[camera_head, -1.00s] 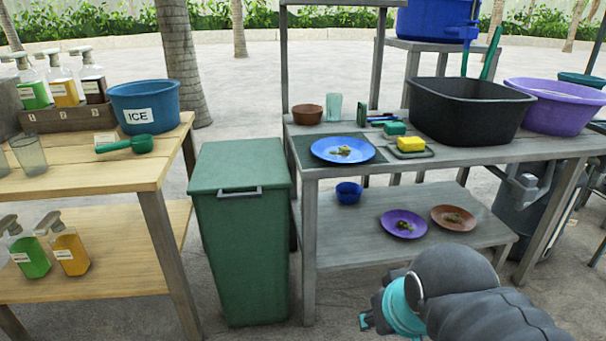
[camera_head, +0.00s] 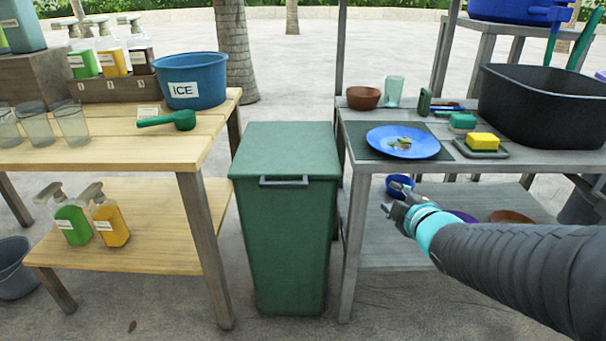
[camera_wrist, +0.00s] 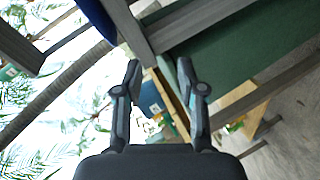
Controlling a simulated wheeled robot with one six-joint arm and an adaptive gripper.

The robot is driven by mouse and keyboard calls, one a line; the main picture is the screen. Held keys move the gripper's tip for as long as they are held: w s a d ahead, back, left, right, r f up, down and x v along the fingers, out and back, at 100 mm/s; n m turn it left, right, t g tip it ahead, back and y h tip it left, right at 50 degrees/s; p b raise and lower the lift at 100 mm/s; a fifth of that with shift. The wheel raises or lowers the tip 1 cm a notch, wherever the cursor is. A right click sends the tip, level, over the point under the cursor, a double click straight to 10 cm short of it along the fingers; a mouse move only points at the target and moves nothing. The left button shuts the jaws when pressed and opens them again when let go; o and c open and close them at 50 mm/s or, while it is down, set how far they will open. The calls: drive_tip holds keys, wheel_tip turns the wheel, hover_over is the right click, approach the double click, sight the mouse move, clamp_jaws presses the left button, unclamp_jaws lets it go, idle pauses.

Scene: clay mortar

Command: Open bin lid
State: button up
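The green bin (camera_head: 290,235) stands on the ground between the two tables. Its lid (camera_head: 287,151) is shut, with a grey handle (camera_head: 284,182) on the front edge. My gripper (camera_head: 391,200) is to the right of the bin, in front of the right table's lower shelf and apart from the handle. In the wrist view my gripper (camera_wrist: 158,75) has its two fingers spread with nothing between them. The bin's green side (camera_wrist: 245,50) fills the upper right of that view, partly behind grey table timbers.
The wooden table (camera_head: 150,150) at left holds a blue ICE tub (camera_head: 190,80), bottles and glasses. The grey table (camera_head: 370,165) at right holds a blue plate (camera_head: 402,142), a sponge (camera_head: 482,141) and a black basin (camera_head: 540,105). The ground before the bin is clear.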

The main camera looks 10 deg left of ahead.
drive_tip(key=a+f+n+y, duration=0.2)
drive_tip(key=a+n+y, duration=0.3)
drive_tip(key=a+n, duration=0.15)
drive_tip(key=n+g+y, duration=0.4)
drive_tip(key=n+y, duration=0.1)
approach(286, 186)
drive_tip(key=p+x, duration=0.1)
drive_tip(key=x, duration=1)
clamp_jaws()
